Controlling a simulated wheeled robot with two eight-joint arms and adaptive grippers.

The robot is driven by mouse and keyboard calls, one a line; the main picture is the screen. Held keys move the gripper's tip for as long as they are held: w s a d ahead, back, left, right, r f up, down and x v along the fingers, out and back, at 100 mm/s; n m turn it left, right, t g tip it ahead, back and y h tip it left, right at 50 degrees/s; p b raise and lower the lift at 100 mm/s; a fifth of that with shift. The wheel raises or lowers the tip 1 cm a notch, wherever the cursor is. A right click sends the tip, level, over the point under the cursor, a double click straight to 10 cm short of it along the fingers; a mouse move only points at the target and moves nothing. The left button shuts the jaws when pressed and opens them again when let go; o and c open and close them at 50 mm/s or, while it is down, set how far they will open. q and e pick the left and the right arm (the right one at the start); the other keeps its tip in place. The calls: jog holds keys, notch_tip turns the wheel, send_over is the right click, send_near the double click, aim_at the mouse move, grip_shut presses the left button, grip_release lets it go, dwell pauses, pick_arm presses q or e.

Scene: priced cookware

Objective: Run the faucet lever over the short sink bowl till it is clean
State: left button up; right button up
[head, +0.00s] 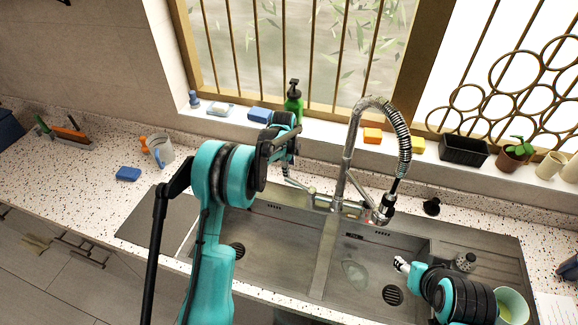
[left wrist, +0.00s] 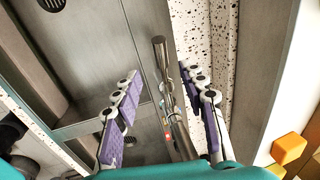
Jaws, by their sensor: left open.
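The steel sink has a left bowl (head: 275,265) and a narrower right bowl (head: 350,295). A pale patch (head: 355,273) shows on the right bowl's floor. The tall spring-neck faucet (head: 346,170) stands behind the sink, its spray head (head: 383,212) over the right bowl. The faucet lever (head: 298,184) points left from its base. My left gripper (head: 292,158) is open at the lever. In the left wrist view the lever (left wrist: 164,70) lies between its open fingers (left wrist: 166,100), with gaps showing. My right gripper (head: 400,264) is over the right bowl; its opening is unclear.
A green soap bottle (head: 293,105), blue sponge (head: 259,114) and orange sponge (head: 372,135) are on the sill behind. A black planter (head: 463,151) stands farther right. A greenish bowl (head: 512,305) is by my right arm. A mug (head: 160,149) and blue sponge (head: 128,174) are on the left counter.

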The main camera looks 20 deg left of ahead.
aim_at(290, 179)
pick_arm(q)
jog(key=shift+m, duration=0.3)
jog(key=shift+w+f+b, duration=0.35)
jog(key=shift+f+b, duration=0.1)
jog(key=shift+f, duration=1.1)
jog(key=shift+w+f+b, duration=0.3)
jog(key=shift+f+b, duration=0.15)
jog(key=shift+f, duration=1.15)
jog(key=shift+w+f+b, duration=0.35)
jog(key=shift+f+b, duration=0.1)
jog(key=shift+f, duration=1.1)
grip_shut()
